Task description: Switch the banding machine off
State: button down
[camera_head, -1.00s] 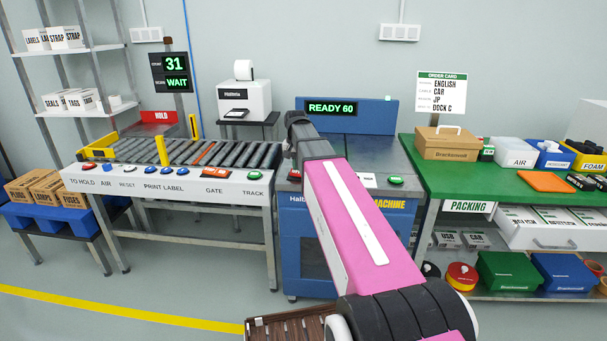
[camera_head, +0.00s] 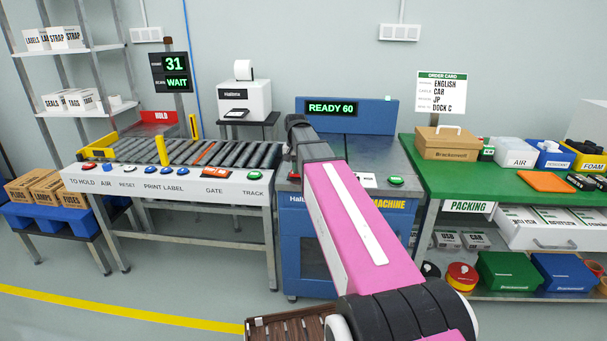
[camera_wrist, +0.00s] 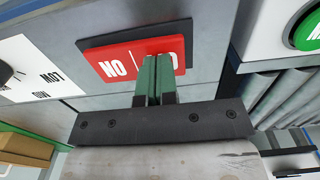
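The banding machine (camera_head: 308,235) is a blue cabinet with a grey top, and its display (camera_head: 331,108) reads READY 60. A red rocker switch (camera_wrist: 117,66) on a dark base shows in the wrist view, its lettering upside down with ON at left. My gripper (camera_wrist: 158,62) is shut, its two green fingertips together with nothing seen between them. The tips overlap the right half of the switch and partly hide its lettering. I cannot tell whether they touch it. In the head view my arm hides the fingertips and much of the machine's front.
A white plate with a dial (camera_wrist: 35,75) lies left of the switch in the wrist view. A green button (camera_head: 396,180) is on the machine's front edge. The roller conveyor (camera_head: 200,152) stands left, and the green packing table (camera_head: 470,185) stands right.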

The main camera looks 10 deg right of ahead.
dwell(0.3)
jog(key=shift+r, duration=3.45)
jog(key=shift+s, duration=0.1)
